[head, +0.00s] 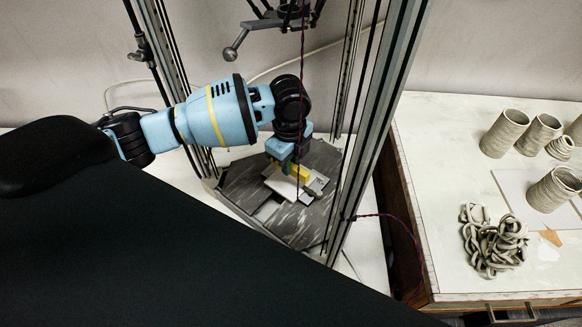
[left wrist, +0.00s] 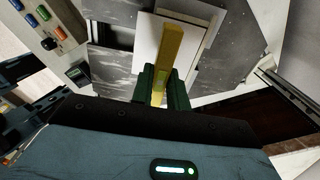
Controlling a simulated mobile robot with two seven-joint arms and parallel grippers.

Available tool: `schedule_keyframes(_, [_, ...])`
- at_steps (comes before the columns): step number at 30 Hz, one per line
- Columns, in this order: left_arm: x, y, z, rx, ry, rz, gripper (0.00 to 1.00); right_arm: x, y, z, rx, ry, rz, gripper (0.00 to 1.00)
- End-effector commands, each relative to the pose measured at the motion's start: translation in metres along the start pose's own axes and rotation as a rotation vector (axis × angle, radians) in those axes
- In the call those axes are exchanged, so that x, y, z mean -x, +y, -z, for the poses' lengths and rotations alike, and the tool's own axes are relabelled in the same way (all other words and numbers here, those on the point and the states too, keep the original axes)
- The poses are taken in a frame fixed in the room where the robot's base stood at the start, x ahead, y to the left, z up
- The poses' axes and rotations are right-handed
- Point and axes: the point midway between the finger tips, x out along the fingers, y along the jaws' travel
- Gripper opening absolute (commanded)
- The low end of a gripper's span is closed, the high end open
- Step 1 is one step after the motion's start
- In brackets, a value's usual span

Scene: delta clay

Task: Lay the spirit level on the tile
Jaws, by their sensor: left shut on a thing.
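The yellow spirit level (head: 303,173) is between the fingers of my left gripper (head: 290,164). In the left wrist view the level (left wrist: 171,50) is a long yellow bar reaching away from the dark green fingers of the gripper (left wrist: 164,88). The pale tile (head: 281,187) lies on the dark grey platform, under and beside the level. It shows white in the left wrist view (left wrist: 146,47), behind the bar. I cannot tell whether the level touches the tile. The fingers hide the level's near part. My right gripper is in neither view.
Metal uprights (head: 375,115) of a tall frame surround the grey platform (head: 253,178), and a thin cable hangs near my gripper. A pale table (head: 430,150) at the right holds several clay cylinders (head: 504,133) and a heap of clay coils (head: 493,242).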

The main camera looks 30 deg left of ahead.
Motion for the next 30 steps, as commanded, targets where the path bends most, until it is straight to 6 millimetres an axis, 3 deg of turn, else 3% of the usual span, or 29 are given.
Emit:
schedule_keyframes(7, [-0.001, -0.008, -0.004, 0.003, 0.000, 0.000, 0.00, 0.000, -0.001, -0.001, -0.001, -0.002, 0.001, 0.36])
schedule_keyframes(15, [-0.035, -0.007, -0.005, 0.002, -0.002, 0.000, 0.00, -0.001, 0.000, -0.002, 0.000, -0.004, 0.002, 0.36])
schedule_keyframes(30, [-0.042, -0.007, -0.004, 0.001, 0.000, 0.001, 0.00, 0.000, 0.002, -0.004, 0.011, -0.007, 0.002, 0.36])
